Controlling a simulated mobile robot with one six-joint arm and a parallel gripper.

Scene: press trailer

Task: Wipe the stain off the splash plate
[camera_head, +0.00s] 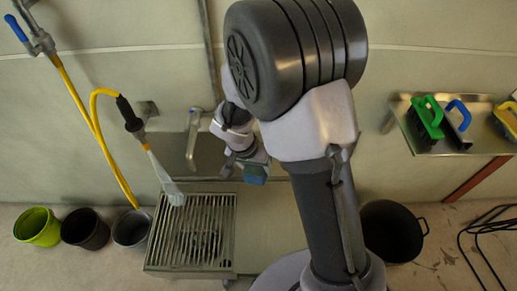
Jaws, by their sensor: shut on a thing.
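My gripper (252,165) is near the middle of the view, in front of the wall and just beyond the right back corner of the floor grate. It is shut on a small blue-green block (256,176), which looks like a sponge or pad. A grey-brown splash plate (166,148) stands against the wall behind the tap, above the grate. My arm and gripper hide its right part. I cannot make out a stain on the visible part. I cannot tell whether the block touches the plate.
A metal tap (193,140) sticks out before the plate. A spray hose (160,172) hangs over the slatted grate (190,238). Several buckets stand on the floor, including a green one (37,227) and a black one (390,230). A wall shelf (412,130) holds handled brushes.

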